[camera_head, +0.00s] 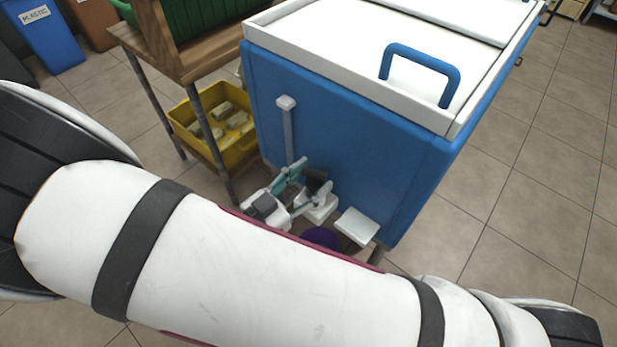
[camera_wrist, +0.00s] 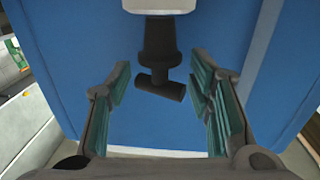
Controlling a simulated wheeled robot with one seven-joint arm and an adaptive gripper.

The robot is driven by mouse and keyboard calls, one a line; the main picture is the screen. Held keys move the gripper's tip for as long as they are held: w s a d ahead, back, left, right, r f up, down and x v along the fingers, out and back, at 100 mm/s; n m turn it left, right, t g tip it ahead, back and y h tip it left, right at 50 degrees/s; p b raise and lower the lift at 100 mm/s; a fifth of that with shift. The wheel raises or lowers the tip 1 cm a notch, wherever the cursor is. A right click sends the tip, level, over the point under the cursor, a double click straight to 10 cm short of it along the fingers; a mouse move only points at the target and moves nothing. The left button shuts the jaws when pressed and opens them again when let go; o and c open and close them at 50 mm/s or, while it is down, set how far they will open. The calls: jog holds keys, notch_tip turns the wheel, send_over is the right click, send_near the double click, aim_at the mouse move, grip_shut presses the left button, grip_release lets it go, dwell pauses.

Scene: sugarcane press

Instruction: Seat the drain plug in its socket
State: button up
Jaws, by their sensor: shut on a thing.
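The drain plug (camera_wrist: 159,62) is a dark stem with a crossbar handle, seen in the wrist view in front of the blue cooler wall. Its upper end meets a white block (camera_wrist: 160,5), cut by the top edge; I cannot tell if it is inside a socket there. My gripper (camera_wrist: 160,88) has its teal pads on either side of the crossbar and is shut on it, though the contact is hard to see. In the head view my gripper (camera_head: 303,187) is low beside the cooler, and the plug is not clear there.
The blue cooler (camera_head: 360,135) has a white lid with a blue handle (camera_head: 425,62). A white ledge (camera_head: 357,227) juts out low, near a purple object (camera_head: 322,237) partly hidden by my arm. A yellow crate (camera_head: 238,148) sits under a wooden table (camera_head: 190,60). Floor at right is clear.

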aim_at(307, 192)
jog(key=shift+f+b, duration=0.7)
jog(key=shift+f, duration=0.5)
jog(key=shift+f, duration=0.1)
jog(key=shift+c, duration=0.2)
dwell(0.8)
grip_shut()
jog(key=shift+r+p, duration=0.45)
jog(key=shift+p, duration=0.25)
jog(key=shift+r, duration=0.35)
jog(key=shift+s+a+p, duration=0.1)
jog(key=shift+a+p, duration=0.05)
jog(key=shift+p, duration=0.25)
jog(key=shift+f+b, duration=0.75)
jog(key=shift+f, duration=0.45)
dwell(0.3)
jog(key=shift+r+p, duration=0.75)
jog(key=shift+r, duration=0.1)
jog(key=shift+s, duration=0.1)
dwell(0.7)
